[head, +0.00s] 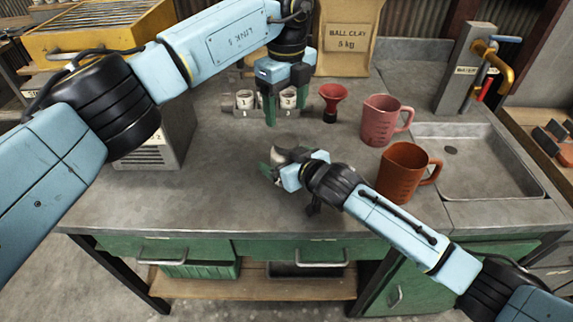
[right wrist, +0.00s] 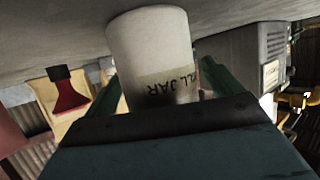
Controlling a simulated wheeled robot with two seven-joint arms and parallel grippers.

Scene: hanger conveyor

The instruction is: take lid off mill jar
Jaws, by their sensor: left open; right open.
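The mill jar (right wrist: 150,60) is a white cylinder with a tan label, inverted in the right wrist view and set against the grey bench surface. In the head view the jar (head: 279,158) is mostly covered by my right gripper (head: 281,163). My right gripper is open, low over the bench, with a green finger on either side of the jar. The jar's lid end is hidden behind the gripper body in the wrist view, and I cannot make out the lid clearly in the head view. My left gripper (head: 286,110) is open, pointing down, above and behind the jar, apart from it.
Behind stand numbered cups (head: 245,99), a red funnel (head: 332,100) and a clay bag (head: 347,45). A pink jug (head: 381,122) and an orange jug (head: 402,172) stand right, before the sink (head: 480,165). A grey box (head: 165,140) is left. The front bench is clear.

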